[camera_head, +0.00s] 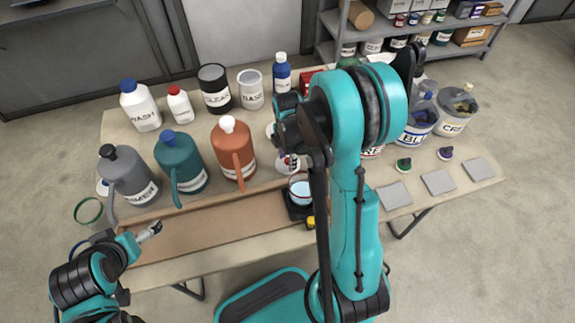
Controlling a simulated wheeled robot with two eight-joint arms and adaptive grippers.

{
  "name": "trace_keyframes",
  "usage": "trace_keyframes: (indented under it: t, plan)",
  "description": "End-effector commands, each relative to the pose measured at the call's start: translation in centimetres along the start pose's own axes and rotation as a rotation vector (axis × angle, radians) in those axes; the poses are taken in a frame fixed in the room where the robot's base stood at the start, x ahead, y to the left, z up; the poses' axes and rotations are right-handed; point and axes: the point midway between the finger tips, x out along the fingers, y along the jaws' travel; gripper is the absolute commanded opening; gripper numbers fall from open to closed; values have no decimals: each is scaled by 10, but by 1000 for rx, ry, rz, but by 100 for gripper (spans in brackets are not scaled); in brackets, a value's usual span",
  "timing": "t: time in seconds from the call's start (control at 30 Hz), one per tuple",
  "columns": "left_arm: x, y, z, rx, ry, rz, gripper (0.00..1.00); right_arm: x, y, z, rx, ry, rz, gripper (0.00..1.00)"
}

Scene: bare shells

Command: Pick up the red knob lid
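I cannot make out a red knob lid; my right arm covers the middle right of the table. A green knob lid (403,165) and a purple knob lid (445,154) lie on the table right of that arm. My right gripper (290,163) points down over the middle of the table, above and left of a glass beaker; its fingers are small and partly hidden, and I cannot tell what is between them. My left gripper (152,231) is low at the left, over the table's front edge, apart from the jugs. Its finger opening is unclear.
Grey (125,180), teal (182,160) and orange (232,150) jugs stand at left, bottles and cans behind. The beaker (301,192) sits on a dark base. Labelled buckets (458,108) stand at right. Grey square pads (438,182) line the right front. A brown strip (205,230) runs along the front.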

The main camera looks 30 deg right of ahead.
Motion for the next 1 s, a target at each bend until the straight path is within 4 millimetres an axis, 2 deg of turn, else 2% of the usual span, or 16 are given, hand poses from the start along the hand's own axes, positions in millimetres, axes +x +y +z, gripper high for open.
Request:
trace_keyframes:
  t: [0.13,0.3,0.73,0.87,1.0]
  plan:
    - [-1,0,-1,0,0,0,99,-1,0,0,0,0,0,42]
    - [-1,0,-1,0,0,0,99,-1,0,0,0,0,0,0]
    - [-3,0,-2,0,0,0,99,-5,0,0,0,0,0,0]
    - [-9,0,-6,0,0,0,99,-18,0,0,0,0,0,0]
    - [-20,0,-14,0,0,0,99,-43,0,0,0,0,0,0]
